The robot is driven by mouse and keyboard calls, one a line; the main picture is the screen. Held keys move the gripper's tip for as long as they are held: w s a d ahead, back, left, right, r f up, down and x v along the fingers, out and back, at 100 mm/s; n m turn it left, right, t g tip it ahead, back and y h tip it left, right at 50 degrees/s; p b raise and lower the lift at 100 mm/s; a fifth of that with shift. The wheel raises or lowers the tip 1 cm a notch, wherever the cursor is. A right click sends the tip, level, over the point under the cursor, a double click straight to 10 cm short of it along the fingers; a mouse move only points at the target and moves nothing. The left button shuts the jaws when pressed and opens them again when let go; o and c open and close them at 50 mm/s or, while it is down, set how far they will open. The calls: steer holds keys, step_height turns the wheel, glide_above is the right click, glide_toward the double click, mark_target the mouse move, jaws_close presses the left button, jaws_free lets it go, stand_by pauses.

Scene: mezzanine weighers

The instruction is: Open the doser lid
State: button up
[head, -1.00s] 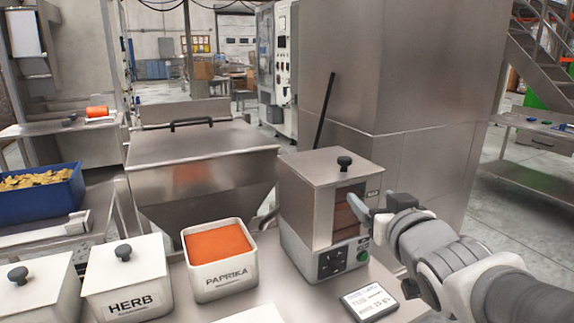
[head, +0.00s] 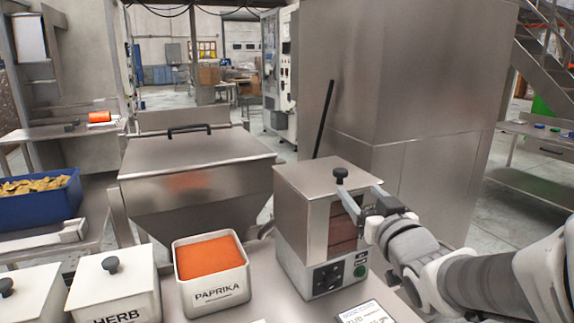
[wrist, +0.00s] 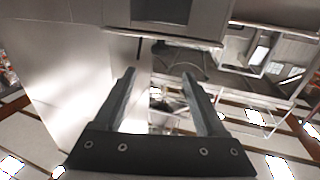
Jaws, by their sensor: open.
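The doser is a steel box (head: 302,220) with a front window, brownish contents behind it and a control panel with a green button. Its flat steel lid (head: 310,177) lies shut on top, with a black knob (head: 340,174) standing on it. My gripper (head: 358,198) is at the lid's right side, its fingers pointing left toward the knob. In the head view a fingertip overlaps the area just below the knob; I cannot tell whether they touch. The wrist view shows the two fingers (wrist: 156,78) apart with nothing between them. The knob is not clearly identifiable there.
A paprika tub (head: 211,275) and a lidded herb tub (head: 115,285) stand left of the doser. A steel hopper (head: 195,165) with a handled lid is behind them. A tall steel cabinet (head: 410,90) rises behind the doser. A small display (head: 362,312) lies in front.

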mark_target(343, 174)
steer(key=w, duration=0.4)
steer(key=w+a, duration=0.1)
steer(key=w, duration=0.7)
steer(key=shift+w+a+f+b, duration=0.1)
steer(key=shift+w+a+b, duration=0.15)
steer(key=shift+a+b, duration=0.1)
jaws_close()
stand_by(0.8)
